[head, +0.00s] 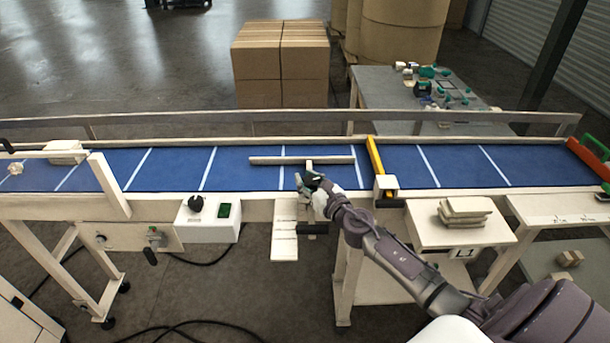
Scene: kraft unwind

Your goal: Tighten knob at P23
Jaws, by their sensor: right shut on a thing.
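My right gripper (310,184) is at the near edge of the blue conveyor, at the mount of a pale guide bar (272,160). It is shut on a small part there, which I take to be the mount's knob; the fingers hide most of it. The guide bar lies lengthwise above the belt, with a short stem running toward my gripper. No P23 label is readable. My left gripper is not in view.
The blue belt (235,170) runs across the view. A control box (207,228) with a black knob (196,204) and green button stands left of my gripper. A yellow bar (376,158) crosses the belt at right. A pale side shelf (440,234) holds stacked pads.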

